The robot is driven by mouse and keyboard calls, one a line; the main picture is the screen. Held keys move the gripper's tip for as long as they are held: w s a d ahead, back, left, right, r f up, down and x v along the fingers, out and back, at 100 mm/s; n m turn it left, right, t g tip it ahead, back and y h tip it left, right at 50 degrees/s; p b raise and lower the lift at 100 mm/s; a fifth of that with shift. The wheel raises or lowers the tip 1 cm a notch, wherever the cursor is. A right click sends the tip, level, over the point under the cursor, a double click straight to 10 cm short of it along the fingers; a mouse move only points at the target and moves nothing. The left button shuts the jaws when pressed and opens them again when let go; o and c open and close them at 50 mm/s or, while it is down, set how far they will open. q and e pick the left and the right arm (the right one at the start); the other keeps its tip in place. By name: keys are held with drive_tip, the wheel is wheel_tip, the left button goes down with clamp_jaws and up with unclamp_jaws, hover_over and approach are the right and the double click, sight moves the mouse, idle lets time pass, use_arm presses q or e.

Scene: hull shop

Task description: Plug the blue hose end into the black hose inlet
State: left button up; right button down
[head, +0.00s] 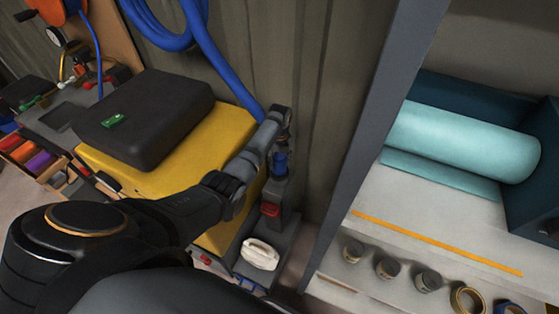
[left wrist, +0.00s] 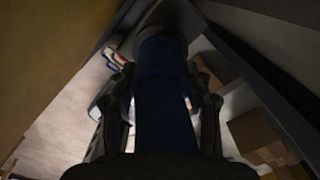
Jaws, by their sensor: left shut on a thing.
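My left gripper (head: 279,143) reaches over the right side of a yellow machine and is shut on the blue hose end (head: 280,161). In the left wrist view, the blue hose end (left wrist: 163,95) lies between the two fingers and points away from the camera. The black hose inlet (head: 274,188) is a dark upright block directly below the hose end. In the left wrist view a dark round shape, seemingly the inlet (left wrist: 155,22), lies at the hose end's far tip. I cannot tell whether they touch or the end sits inside. My right gripper is not in view.
The yellow machine (head: 235,128) with a black case (head: 150,115) stands close left of the gripper. A blue hose (head: 222,70) hangs along the corrugated wall. A white jug (head: 260,254) stands below. A grey post (head: 372,130) and shelf are to the right.

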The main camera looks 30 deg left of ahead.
use_arm(q)
drive_tip(key=shift+f+b, duration=0.3)
drive_tip(key=shift+f, duration=0.25)
drive_tip(key=o, duration=1.2)
drive_tip(key=shift+c, duration=0.2)
drive_tip(key=shift+r, duration=0.1)
wheel_tip(320, 180, up, 12)
drive_tip(key=shift+f, duration=0.1)
